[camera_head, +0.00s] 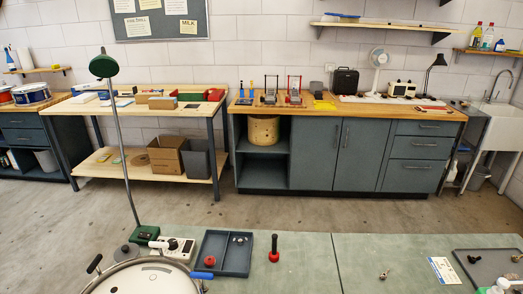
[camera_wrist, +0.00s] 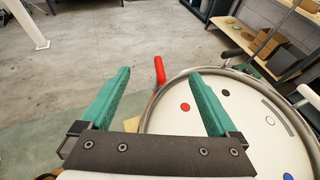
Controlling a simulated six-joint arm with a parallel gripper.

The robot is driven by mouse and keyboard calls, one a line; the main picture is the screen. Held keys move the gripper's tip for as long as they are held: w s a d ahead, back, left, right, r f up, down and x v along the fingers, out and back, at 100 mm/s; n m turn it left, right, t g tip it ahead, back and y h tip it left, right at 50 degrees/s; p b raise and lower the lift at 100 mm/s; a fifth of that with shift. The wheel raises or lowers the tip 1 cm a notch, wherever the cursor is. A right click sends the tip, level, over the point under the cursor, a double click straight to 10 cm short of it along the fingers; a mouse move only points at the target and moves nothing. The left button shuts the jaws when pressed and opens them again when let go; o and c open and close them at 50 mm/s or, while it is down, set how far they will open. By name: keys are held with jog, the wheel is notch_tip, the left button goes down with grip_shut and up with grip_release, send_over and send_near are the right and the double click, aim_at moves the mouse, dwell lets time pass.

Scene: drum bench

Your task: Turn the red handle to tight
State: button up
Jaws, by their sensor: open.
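A round drum (camera_head: 140,282) with a white head and metal rim stands at the bottom left of the head view, cut off by the frame edge. It also fills the lower right of the wrist view (camera_wrist: 258,125), with coloured dots on its head. The red handle (camera_wrist: 159,69) stands at the drum's rim in the wrist view; I cannot make it out in the head view. My gripper (camera_wrist: 161,74) is open, its two green fingers apart and empty. The handle appears between the fingertips in the picture; I cannot tell its distance from them.
Black (camera_head: 95,263) and blue (camera_head: 202,275) handles also stand at the drum's rim. Behind it are a green-based lamp (camera_head: 145,234), a white boxed device (camera_head: 178,247), a dark tray (camera_head: 224,253) and a black-gripped tool with a red base (camera_head: 274,248). The bench's middle is largely clear.

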jog(key=x, duration=0.7)
jog(key=shift+a+f, duration=0.25)
jog(key=shift+a, duration=0.05)
jog(key=d+r+n+g, duration=0.1)
jog(key=d+r+g, duration=0.1)
jog(key=d, duration=0.2)
jog(key=d+r+n+g, duration=0.1)
jog(key=d+n, duration=0.1)
jog(key=d, duration=0.2)
jog(key=d+r+n+g+y, duration=0.1)
jog(key=d+r+g, duration=0.1)
jog(key=d, duration=0.2)
jog(key=shift+s+d+r+n+g, duration=0.3)
jog(key=shift+s+d+n, duration=0.05)
jog(key=shift+n, duration=0.05)
jog(key=w+d+r+m+t+h, duration=0.3)
jog(key=w+d+r+m+t, duration=0.6)
jog(key=w+m, duration=0.35)
jog(key=w+d+m+t+h, duration=0.1)
jog(key=w+d+m+h, duration=0.1)
jog(key=d+m, duration=0.5)
jog(key=w+d+m+h, duration=0.1)
jog(key=d+m+h, duration=0.4)
jog(key=d+m, duration=0.2)
jog(key=d, duration=0.2)
jog(key=shift+w+d+t, duration=0.35)
jog(key=shift+w+t, duration=0.05)
jog(key=shift+f+m, duration=0.15)
jog(key=shift+m, duration=0.1)
